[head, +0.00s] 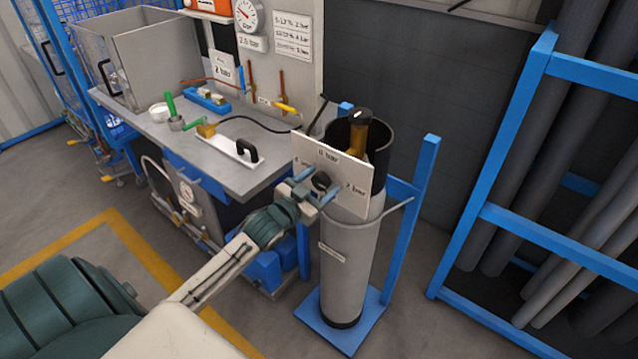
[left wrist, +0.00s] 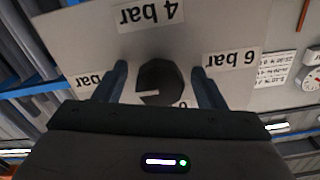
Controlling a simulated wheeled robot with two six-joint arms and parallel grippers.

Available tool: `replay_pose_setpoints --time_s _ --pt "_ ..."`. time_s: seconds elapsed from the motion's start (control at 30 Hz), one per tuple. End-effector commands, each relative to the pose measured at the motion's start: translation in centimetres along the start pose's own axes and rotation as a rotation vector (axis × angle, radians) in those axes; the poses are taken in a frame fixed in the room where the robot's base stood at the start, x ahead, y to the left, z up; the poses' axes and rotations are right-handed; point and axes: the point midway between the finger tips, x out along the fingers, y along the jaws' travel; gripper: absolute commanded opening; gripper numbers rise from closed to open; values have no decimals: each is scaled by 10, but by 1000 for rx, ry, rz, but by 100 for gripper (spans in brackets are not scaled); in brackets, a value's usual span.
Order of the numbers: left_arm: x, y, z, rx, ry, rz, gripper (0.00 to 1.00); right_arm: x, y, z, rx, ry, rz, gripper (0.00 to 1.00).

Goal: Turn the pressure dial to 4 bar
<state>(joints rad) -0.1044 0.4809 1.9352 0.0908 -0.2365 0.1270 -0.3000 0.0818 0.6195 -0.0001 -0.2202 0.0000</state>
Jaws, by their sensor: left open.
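The pressure dial is a dark round knob (head: 321,180) on a pale panel (head: 348,172) in front of a grey cylinder. It also shows in the left wrist view (left wrist: 160,78). That view is upside down: "4 bar" (left wrist: 150,13) is at the top, "6 bar" (left wrist: 230,60) at the right, a partly covered "bar" label at the left. The label at the bottom is mostly hidden. My left gripper (left wrist: 160,88) is open, one finger on each side of the knob, with visible gaps.
The grey cylinder (head: 345,265) stands on a blue base beside a workbench (head: 215,160) with tools and a handled plate. A round gauge (head: 246,14) hangs on the board behind. A blue rack (head: 515,225) with pipes stands at the right.

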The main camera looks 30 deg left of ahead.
Motion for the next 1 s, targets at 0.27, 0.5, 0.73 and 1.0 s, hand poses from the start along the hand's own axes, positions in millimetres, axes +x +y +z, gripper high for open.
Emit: replay_pose_setpoints --time_s 0.27,0.5,0.73,1.0 --pt "0 0 0 0 0 0 48 0 -4 0 2 0 -4 36" --pt "0 0 0 0 0 0 19 0 -4 -1 2 1 -4 36" --pt "0 0 0 35 0 0 19 2 -4 -1 2 1 -4 36" --pt "0 -1 2 193 -1 0 19 10 -2 0 1 2 -2 36"
